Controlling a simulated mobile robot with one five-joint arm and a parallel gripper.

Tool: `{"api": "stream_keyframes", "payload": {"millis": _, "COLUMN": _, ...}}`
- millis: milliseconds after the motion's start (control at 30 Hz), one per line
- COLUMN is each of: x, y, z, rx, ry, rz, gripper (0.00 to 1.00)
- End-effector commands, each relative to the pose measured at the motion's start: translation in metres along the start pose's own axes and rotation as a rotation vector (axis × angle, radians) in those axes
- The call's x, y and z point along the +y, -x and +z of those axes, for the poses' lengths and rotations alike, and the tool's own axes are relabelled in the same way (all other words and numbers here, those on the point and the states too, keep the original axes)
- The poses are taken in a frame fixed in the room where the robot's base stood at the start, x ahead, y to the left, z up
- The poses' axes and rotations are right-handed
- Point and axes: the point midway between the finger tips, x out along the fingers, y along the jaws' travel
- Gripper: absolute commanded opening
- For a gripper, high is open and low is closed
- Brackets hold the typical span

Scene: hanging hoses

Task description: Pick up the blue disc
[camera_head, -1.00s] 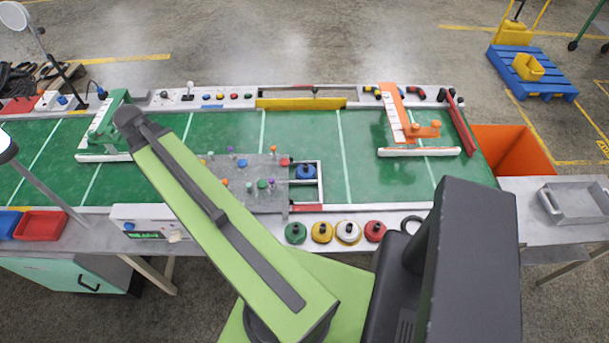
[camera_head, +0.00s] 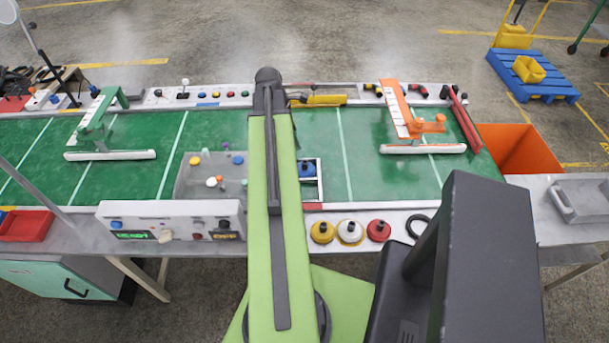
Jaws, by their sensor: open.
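The blue disc (camera_head: 306,170) has a dark knob on top and sits in a white-framed bay (camera_head: 319,184) at the right end of the grey pegged plate (camera_head: 185,186), on the green table surface. The bay is just right of my green arm. Its left edge lies close to the arm in the picture. My arm now points almost straight away from the camera, and its far joint is near the table's back edge. My gripper does not show; the arm hides whatever lies beyond it.
Yellow (camera_head: 322,232), white (camera_head: 349,232) and red (camera_head: 378,230) knobbed discs line the front ledge. A white control box (camera_head: 170,220) stands front left. An orange angled arm fixture (camera_head: 425,126) and a green one (camera_head: 97,118) stand on the table. The green surface right of the bay is clear.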

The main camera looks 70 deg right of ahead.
Motion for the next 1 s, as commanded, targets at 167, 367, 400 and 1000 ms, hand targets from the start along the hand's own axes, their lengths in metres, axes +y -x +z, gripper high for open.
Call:
{"api": "stream_keyframes", "payload": {"millis": 167, "x": 0.0, "y": -0.051, "z": -0.004, "rx": 0.0, "ry": -0.002, "rz": 0.0, "gripper": 0.47}}
{"api": "stream_keyframes", "payload": {"millis": 367, "x": 0.0, "y": -0.085, "z": -0.003, "rx": 0.0, "ry": 0.0, "rz": 0.001, "gripper": 0.47}}
{"api": "stream_keyframes", "payload": {"millis": 400, "x": 0.0, "y": -0.087, "z": -0.003, "rx": 0.0, "ry": 0.0, "rz": 0.001, "gripper": 0.47}}
{"api": "stream_keyframes", "payload": {"millis": 1000, "x": -0.003, "y": -0.139, "z": -0.005, "rx": 0.0, "ry": 0.0, "rz": 0.001, "gripper": 0.47}}
